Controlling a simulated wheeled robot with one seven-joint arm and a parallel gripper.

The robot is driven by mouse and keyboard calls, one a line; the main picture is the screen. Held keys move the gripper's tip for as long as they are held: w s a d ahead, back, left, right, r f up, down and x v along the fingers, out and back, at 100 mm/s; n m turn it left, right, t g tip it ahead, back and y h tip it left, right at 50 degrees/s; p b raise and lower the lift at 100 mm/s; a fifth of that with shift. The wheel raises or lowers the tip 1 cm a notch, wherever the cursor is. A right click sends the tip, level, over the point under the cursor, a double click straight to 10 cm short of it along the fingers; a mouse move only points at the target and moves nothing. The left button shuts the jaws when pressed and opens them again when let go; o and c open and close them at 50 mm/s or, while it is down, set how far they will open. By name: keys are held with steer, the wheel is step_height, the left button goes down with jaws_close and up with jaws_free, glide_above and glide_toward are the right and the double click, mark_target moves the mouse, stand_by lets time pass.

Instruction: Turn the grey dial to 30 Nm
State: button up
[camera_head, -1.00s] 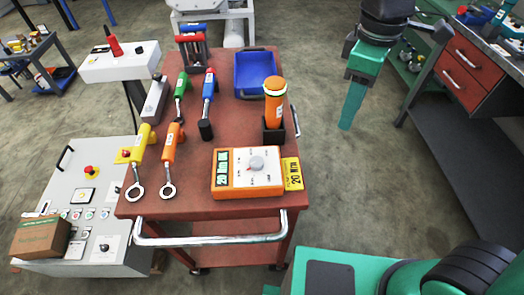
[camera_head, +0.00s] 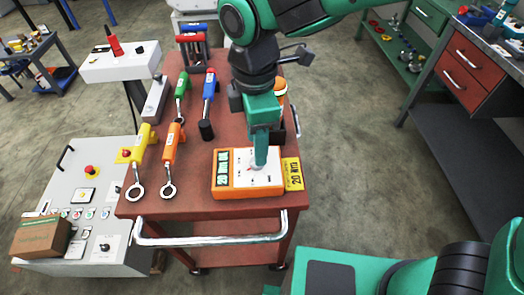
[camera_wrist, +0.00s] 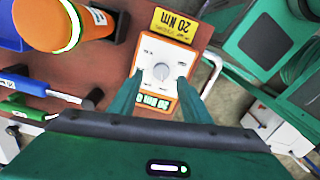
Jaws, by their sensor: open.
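The orange box with a white face (camera_head: 225,190) sits near the front of the red cart top. Its grey dial (camera_wrist: 161,71) shows clearly in the wrist view, in the middle of the white face. In the head view my gripper hides the dial. My gripper (camera_head: 260,165) points down over the box. In the wrist view my gripper (camera_wrist: 156,90) is open, with one green finger on each side of the dial's line; I cannot tell whether they touch it. A green display (camera_wrist: 153,102) and a yellow "20 Nm" label (camera_wrist: 174,24) are beside the dial.
An orange cylinder with a pale band (camera_wrist: 65,25) stands behind the box. Yellow (camera_head: 142,140) and orange (camera_head: 172,145) ring-ended tools lie to the left on the cart. A metal handle (camera_head: 205,238) runs along the cart's front edge.

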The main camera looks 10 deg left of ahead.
steer(key=shift+f, duration=2.35)
steer(key=c, duration=1.1)
steer(key=shift+o, duration=0.2)
steer(key=shift+d, duration=0.3)
steer(key=shift+a, duration=0.15)
